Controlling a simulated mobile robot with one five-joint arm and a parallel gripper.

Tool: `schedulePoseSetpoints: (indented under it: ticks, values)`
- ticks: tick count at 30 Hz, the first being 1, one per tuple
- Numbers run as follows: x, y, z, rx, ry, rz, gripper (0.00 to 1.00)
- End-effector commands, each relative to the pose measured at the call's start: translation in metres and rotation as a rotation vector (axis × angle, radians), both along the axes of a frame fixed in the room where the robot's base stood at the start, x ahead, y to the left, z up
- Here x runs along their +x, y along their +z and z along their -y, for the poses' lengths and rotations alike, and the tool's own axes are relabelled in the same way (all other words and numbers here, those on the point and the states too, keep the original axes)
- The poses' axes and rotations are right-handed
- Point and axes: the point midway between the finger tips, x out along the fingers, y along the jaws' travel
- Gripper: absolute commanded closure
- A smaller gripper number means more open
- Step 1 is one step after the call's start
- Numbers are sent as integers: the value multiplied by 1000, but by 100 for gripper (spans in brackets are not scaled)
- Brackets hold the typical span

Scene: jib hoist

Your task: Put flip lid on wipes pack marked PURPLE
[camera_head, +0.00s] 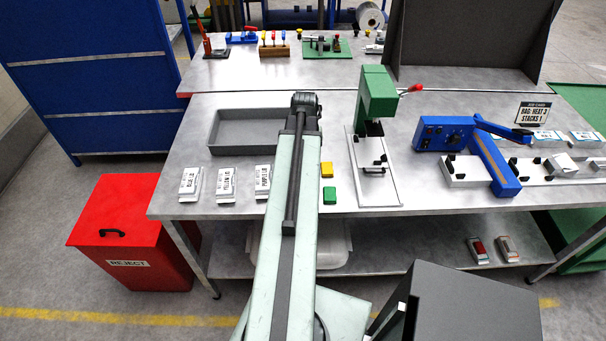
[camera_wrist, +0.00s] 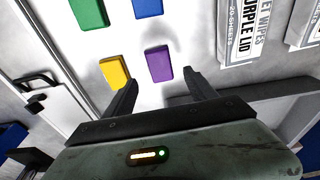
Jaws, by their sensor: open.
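In the wrist view a purple flip lid (camera_wrist: 159,64) lies flat on the metal bench, just beyond and between the fingertips of my gripper (camera_wrist: 160,80). My gripper is open and empty. A white wipes pack with purple-lid lettering (camera_wrist: 240,38) lies at the upper right of that view. The same pack (camera_head: 263,178) shows in the head view at the right end of a row of packs, partly behind my arm. My arm hides the purple lid and the gripper's fingers in the head view.
Yellow (camera_wrist: 115,72), green (camera_wrist: 89,12) and blue (camera_wrist: 148,6) lids lie near the purple one. Two other packs (camera_head: 190,184) (camera_head: 226,185) lie left of the purple-marked pack. A grey tray (camera_head: 213,149), green press (camera_head: 376,95) and blue sealer (camera_head: 443,134) stand on the bench.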

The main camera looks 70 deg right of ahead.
Motion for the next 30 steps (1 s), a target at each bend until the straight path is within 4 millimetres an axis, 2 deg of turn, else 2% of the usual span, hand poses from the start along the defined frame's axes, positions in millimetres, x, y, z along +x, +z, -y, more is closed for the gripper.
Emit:
schedulePoseSetpoints:
  ticks: [1, 7, 15, 22, 30]
  values:
    - [-1, -14, -1, 0, 0, 0, 35]
    - [-1, -47, 1, 0, 0, 0, 35]
    - [0, -46, 1, 0, 0, 0, 35]
    - [0, -45, 1, 0, 1, 0, 98]
    - [0, -44, 1, 0, 1, 0, 100]
